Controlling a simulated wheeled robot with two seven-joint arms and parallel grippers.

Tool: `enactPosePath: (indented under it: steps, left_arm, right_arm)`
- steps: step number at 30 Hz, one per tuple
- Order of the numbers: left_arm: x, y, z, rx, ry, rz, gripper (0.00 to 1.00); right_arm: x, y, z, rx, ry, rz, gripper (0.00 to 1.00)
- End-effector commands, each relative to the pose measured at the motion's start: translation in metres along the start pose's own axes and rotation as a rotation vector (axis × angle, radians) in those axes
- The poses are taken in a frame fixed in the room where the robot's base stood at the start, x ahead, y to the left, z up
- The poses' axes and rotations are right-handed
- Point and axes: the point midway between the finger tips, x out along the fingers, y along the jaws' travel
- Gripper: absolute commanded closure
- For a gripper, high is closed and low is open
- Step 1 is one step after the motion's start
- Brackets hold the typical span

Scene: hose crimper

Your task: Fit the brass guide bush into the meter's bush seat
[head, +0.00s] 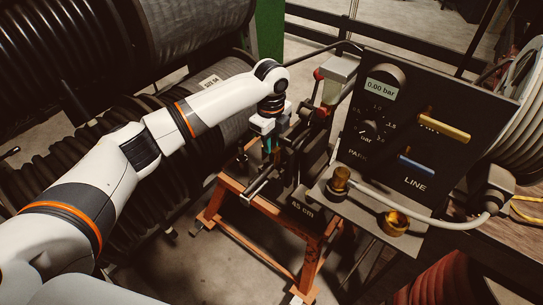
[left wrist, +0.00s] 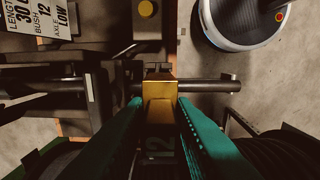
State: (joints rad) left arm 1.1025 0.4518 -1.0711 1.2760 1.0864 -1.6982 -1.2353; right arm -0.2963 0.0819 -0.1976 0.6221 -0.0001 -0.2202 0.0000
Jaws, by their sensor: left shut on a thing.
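My left gripper (head: 267,143) has its green fingers shut on the brass guide bush (left wrist: 160,92), a golden block seen end-on between the fingertips in the left wrist view. A dim "12" shows just below it. The bush lines up with a dark horizontal rod (left wrist: 212,87); I cannot tell whether they touch. In the head view the fingers hang down over the dark machine (head: 308,160) on the orange stand, and the bush is too small to make out. The meter's bush seat is not clearly distinguishable. My right gripper is not in view.
A black panel (head: 372,140) with a 0.00 bar display, knobs and yellow and blue handles stands to the right. Brass fittings (head: 396,222) and a grey hose (head: 425,219) lie in front of it. A label plate (left wrist: 45,18) reads bush 12. Hose reels fill the left.

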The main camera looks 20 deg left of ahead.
Motion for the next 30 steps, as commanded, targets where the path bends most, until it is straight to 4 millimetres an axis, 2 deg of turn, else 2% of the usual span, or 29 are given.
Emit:
enactPosePath:
  steps: [4,10,23,24,27,30]
  left_arm:
    - [0.018,-0.001,0.000,-0.002,0.001,-0.003,1.00]
    - [0.048,0.000,0.000,-0.001,0.001,-0.001,1.00]
    - [0.057,0.000,0.000,-0.001,0.001,0.001,1.00]
    - [0.056,0.000,0.000,-0.001,0.001,0.001,0.70]
    - [0.056,0.000,0.000,-0.001,0.001,0.001,0.55]
    - [0.056,0.000,0.000,-0.001,0.001,0.001,0.55]
  right_arm:
    - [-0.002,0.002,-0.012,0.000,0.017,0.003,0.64]
    - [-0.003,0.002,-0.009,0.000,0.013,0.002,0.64]
    - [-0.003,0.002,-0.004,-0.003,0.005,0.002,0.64]
    - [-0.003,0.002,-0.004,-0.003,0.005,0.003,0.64]
    - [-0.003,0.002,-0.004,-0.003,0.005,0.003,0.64]
    - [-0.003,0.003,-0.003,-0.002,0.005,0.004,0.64]
